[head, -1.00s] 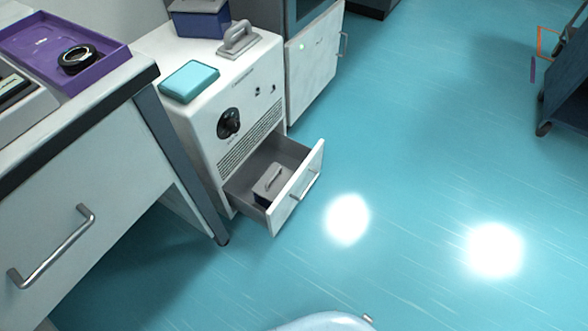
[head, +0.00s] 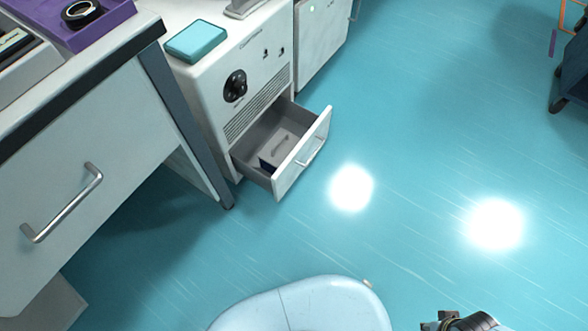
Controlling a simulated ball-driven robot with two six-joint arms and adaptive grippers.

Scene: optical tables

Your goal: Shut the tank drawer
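The tank drawer (head: 304,153) is pulled out at the bottom of the white tank cabinet (head: 209,96). Its white front has a metal bar handle (head: 311,152). A small box with a grey handled lid (head: 283,144) sits inside the drawer. Part of an arm of mine, dark and metallic, shows at the bottom edge right of centre, well apart from the drawer. Its fingertips cannot be made out. My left gripper is not in the view.
A teal box (head: 196,41) lies on the cabinet top. A bench (head: 110,150) with a closed drawer handle (head: 62,204) stands at the left, holding a purple tray (head: 112,18). A dark cart (head: 571,75) is at the far right. The floor (head: 430,130) before the drawer is clear.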

